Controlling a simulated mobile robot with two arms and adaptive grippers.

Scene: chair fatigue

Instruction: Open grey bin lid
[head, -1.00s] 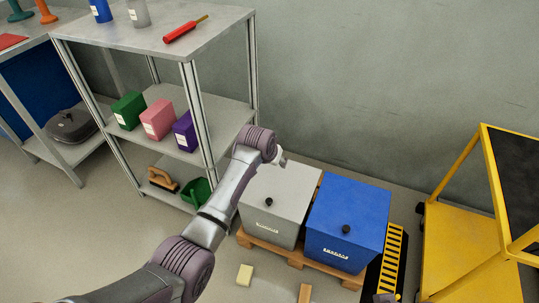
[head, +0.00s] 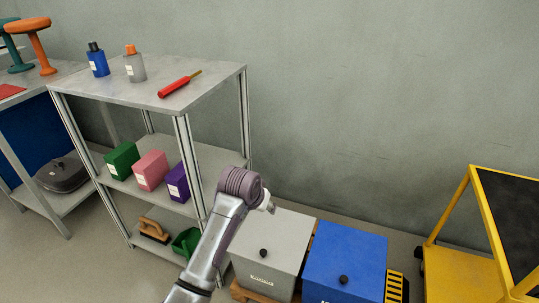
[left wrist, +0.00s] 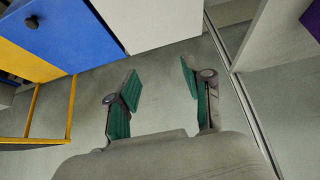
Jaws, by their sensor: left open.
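The grey bin (head: 262,272) stands by the wall right of the shelf, its flat lid (head: 285,235) closed with a black knob (head: 263,253) on top. My left arm reaches up between the shelf and the bin. My left gripper (head: 268,206) is mostly hidden behind its wrist, near the bin's back left corner in the picture. In the left wrist view my left gripper (left wrist: 158,88) is open and empty, with the grey bin (left wrist: 150,20) beyond its fingers. My right gripper is not in view.
A blue bin (head: 345,262) with a black knob stands right of the grey one. A metal shelf (head: 145,85) with bottles and boxes is close left of my arm. A yellow cart (head: 460,270) is at right. The wall is behind.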

